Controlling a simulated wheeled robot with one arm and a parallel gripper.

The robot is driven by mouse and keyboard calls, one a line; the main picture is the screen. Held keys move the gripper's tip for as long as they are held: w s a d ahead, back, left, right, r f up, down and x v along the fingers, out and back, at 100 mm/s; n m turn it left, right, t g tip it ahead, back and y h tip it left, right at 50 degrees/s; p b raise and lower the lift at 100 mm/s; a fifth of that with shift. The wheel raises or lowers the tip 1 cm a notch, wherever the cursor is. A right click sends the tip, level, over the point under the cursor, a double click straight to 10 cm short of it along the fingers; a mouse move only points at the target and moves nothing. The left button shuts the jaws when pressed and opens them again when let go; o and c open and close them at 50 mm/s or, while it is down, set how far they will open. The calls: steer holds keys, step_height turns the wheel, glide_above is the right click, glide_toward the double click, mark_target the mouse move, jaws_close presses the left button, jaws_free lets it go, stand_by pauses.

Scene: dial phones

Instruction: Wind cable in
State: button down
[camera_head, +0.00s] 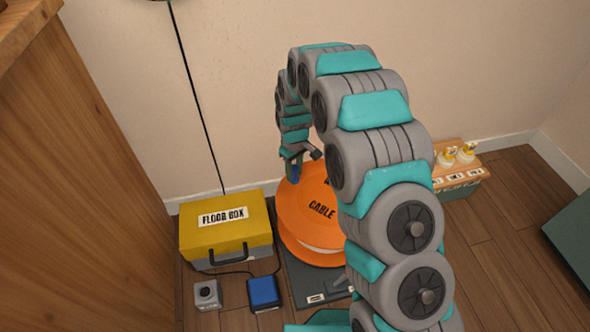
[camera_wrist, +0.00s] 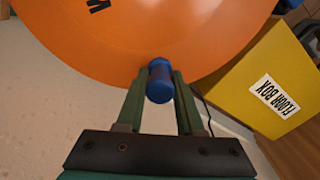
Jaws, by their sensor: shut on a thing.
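The orange cable reel (camera_head: 304,205) stands on a dark base (camera_head: 305,284) on the floor, with "CABLE" lettered on its face. My arm hides its right side. The reel also fills the top of the wrist view (camera_wrist: 110,38). A blue crank handle (camera_wrist: 160,82) sticks out at the reel's rim. My gripper (camera_wrist: 160,88) is shut on this handle, one finger on each side. In the head view my gripper (camera_head: 294,168) is at the upper left of the reel, and the handle is partly hidden there.
A yellow floor box (camera_head: 225,228) stands left of the reel, with a cable running up the wall. A blue box (camera_head: 264,293) and a small grey device (camera_head: 207,294) lie in front. A wooden cabinet (camera_head: 70,200) blocks the left. A labelled crate (camera_head: 458,170) stands right.

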steer(key=shift+s+a+r+n, duration=0.15)
steer(key=shift+s+a+n, duration=0.2)
steer(key=shift+s+n, duration=0.25)
steer(key=s+n+p, duration=0.1)
steer(key=s+n, duration=0.1)
steer(key=s+a+n, duration=0.1)
steer(key=s+n, duration=0.1)
steer(key=shift+s+a+p, duration=0.1)
steer(key=shift+s+p, duration=0.2)
steer(key=shift+p, duration=0.1)
steer(key=s+n+p, duration=0.1)
steer(key=s+n, duration=0.1)
steer(key=s, duration=0.1)
steer(key=shift+n, duration=0.4)
steer(key=shift+s+d+n, duration=0.3)
steer(key=shift+s+n, duration=0.45)
steer(key=shift+n, duration=0.05)
steer(key=c, duration=0.7)
jaws_free()
steer(key=shift+r+p, duration=0.4)
steer(key=shift+r, duration=3.35)
